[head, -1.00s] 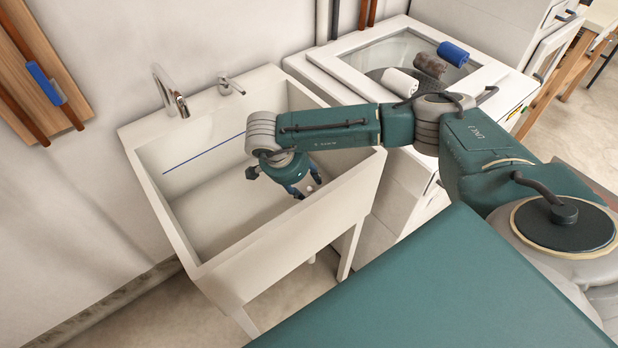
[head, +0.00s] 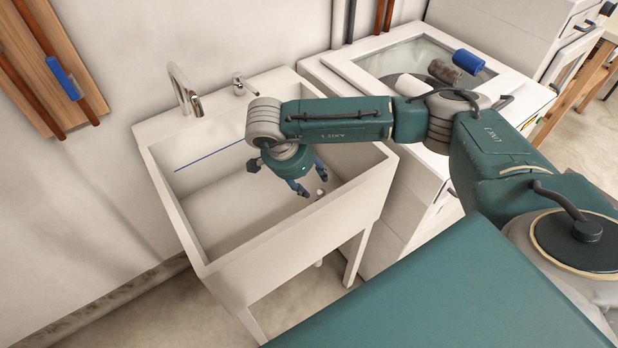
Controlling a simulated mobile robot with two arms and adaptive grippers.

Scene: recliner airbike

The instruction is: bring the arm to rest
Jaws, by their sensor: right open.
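My right arm (head: 335,118) reaches in from the right, across the front of the washer, with its wrist over the sink. My right gripper (head: 312,188) points down into the right part of the sink basin. Its blue-tipped fingers are spread and I see nothing between them. My left gripper is not in view.
The white sink (head: 297,250) stands against the wall, with a chrome tap (head: 184,90) behind the basin. To its right is a top-loading washer (head: 340,72) with a white roll (head: 411,87), a brown roll (head: 445,71) and a blue roll (head: 468,61) on its lid. A wooden board hangs at left.

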